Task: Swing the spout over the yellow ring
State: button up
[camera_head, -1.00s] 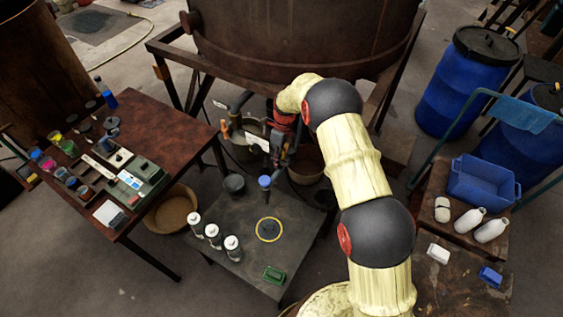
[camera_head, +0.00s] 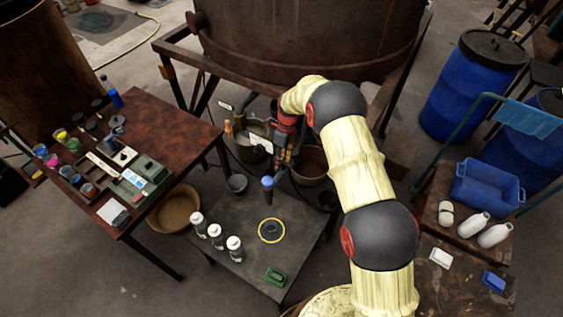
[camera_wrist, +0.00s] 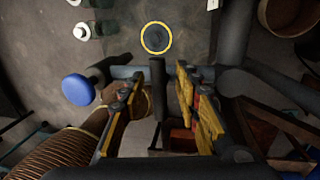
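The yellow ring (camera_head: 258,230) lies flat around a dark disc on the low grey table, and also shows at the top of the wrist view (camera_wrist: 155,53). A grey spout pipe (camera_wrist: 130,72) runs crosswise beyond my fingers in the wrist view; its outlet is unclear. A blue knob (camera_wrist: 77,90) at its left end also shows in the head view (camera_head: 267,182), behind the ring. My gripper (camera_wrist: 157,88) is open, with its yellow-edged fingers on either side of a dark upright bar (camera_wrist: 158,80). Gaps show between bar and fingers. In the head view the fingers are mostly hidden.
White-capped bottles (camera_head: 215,233) stand left of the ring and a green box (camera_head: 276,276) in front. The big rusty vat (camera_head: 310,35) stands behind my arm. Buckets (camera_head: 237,186) crowd the pipe. A side table (camera_head: 170,130) is at left, a blue crate (camera_head: 487,187) at right.

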notch_tip(320, 180, up, 12)
jog(key=w+d, duration=0.1)
jog(key=w, duration=0.1)
jog(key=shift+d, duration=0.2)
jog(key=shift+f, duration=0.15)
dwell(0.5)
jog(key=s+f+n, duration=0.1)
jog(key=n, duration=0.1)
jog(key=s+n, duration=0.1)
jog(key=n, duration=0.2)
jog(key=s+d+f+n, duration=0.1)
jog(key=n, duration=0.2)
jog(key=shift+f, duration=0.35)
jog(key=s+d+r+n+t+b, duration=0.2)
jog(key=s+r+n, duration=0.3)
jog(key=s, duration=0.7)
jog(key=s+d+r+n+t+h+b, duration=0.1)
jog(key=s+d+r+n+t+b, duration=0.2)
jog(key=s+r, duration=0.5)
jog(key=s+d+r+n+t+b, duration=0.2)
jog(key=s+d+r+n+b, duration=0.3)
jog(key=s, duration=1.2)
jog(key=shift+s+d+r+n, duration=0.15)
jog(key=shift+d+r+n, duration=0.55)
jog(key=shift+r+n, duration=1.05)
